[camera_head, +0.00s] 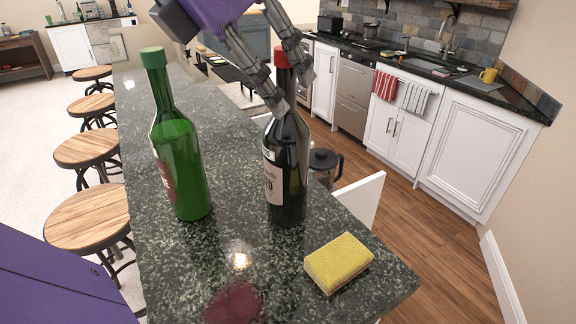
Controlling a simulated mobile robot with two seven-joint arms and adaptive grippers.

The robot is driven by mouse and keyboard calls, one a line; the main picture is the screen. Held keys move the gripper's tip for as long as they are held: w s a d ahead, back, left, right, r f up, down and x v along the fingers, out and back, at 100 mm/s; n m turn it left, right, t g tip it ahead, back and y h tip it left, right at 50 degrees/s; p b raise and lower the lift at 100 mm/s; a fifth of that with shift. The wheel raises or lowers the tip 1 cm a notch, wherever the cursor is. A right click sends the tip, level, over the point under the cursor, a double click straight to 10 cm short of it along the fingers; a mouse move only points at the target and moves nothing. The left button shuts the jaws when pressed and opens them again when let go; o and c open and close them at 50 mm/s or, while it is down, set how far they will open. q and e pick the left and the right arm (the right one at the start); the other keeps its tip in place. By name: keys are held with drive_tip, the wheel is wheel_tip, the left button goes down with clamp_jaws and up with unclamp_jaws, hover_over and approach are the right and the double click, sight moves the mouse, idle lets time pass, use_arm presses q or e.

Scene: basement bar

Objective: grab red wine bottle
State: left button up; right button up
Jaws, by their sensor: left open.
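The red wine bottle (290,165) is dark, with a red cap and a pale label. It stands upright on the dark speckled counter, right of the middle. My left gripper (291,94) reaches down from the top of the camera_head view, open. Its two fingers are at the bottle's neck, one overlapping the neck in front and one to the right by the cap. I cannot tell whether they touch the glass. The fingers hide part of the neck. My right gripper is not in view.
A green bottle (179,150) stands left of the wine bottle. A yellow sponge (338,263) lies at the near right of the counter (165,265). A dark coffee press (324,165) is behind right. Stools (88,216) line the left.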

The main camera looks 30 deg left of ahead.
sight(279, 90)
use_arm(q)
drive_tip(key=x, duration=0.4)
drive_tip(key=shift+r, duration=0.1)
drive_tip(key=shift+s, duration=0.1)
clamp_jaws()
